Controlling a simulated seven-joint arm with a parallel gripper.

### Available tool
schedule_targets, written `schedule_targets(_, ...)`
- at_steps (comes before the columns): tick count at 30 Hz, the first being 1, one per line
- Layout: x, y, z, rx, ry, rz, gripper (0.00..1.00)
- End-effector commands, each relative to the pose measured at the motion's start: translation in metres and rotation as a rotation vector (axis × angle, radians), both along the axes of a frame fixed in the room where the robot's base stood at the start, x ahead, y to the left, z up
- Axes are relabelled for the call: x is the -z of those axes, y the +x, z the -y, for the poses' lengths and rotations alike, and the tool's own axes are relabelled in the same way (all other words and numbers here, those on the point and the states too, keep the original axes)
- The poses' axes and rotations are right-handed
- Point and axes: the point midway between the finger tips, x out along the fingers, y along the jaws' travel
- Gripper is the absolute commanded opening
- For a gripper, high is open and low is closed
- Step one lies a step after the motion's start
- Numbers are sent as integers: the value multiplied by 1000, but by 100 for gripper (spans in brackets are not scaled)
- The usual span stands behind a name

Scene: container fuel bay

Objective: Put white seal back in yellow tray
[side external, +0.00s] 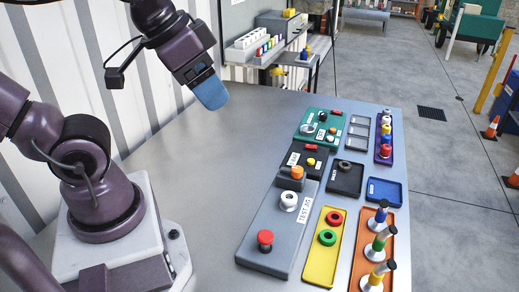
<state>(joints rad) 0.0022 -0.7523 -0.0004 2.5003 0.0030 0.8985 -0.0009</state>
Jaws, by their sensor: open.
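The white seal (289,201) is a thick white ring on the grey test jig (263,237), near its middle. I cannot tell whether it sits around a post. The yellow tray (318,279) lies just right of the jig and holds a red ring (334,217) and a green ring (327,237). The tray's front part is bare. My gripper (211,93) has blue fingers and is open and empty. It is above the back left of the table, well apart from the seal and the tray.
The jig also carries a red button (265,240) and an orange knob (297,172). An orange tray (388,247) with several upright black-topped tools is right of the yellow tray. Black and green panels, a blue tray (384,192) and a purple rack (389,122) are behind. The table's left is clear.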

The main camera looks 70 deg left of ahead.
Motion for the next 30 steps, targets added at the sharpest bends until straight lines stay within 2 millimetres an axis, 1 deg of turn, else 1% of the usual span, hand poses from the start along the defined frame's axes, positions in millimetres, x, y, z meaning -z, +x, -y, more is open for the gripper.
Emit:
schedule_targets(7, 0, 0, 0, 0, -2, -2, 71)
schedule_targets(9, 1, 0, 4, 18, -2, -7, 71)
schedule_targets(11, 7, 2, 11, 54, -4, -38, 71)
schedule_targets(14, 25, 8, 23, 117, -20, -137, 71)
schedule_targets(17, 47, 20, 36, 166, -35, -258, 71)
schedule_targets(20, 71, 34, 47, 134, -46, -364, 71)
schedule_targets(23, 98, 49, 55, 35, -34, -452, 71)
schedule_targets(25, 117, 59, 59, -61, -10, -496, 71)
schedule_targets(27, 137, 69, 61, -178, 24, -517, 71)
schedule_targets(30, 161, 85, 60, -365, 82, -503, 71)
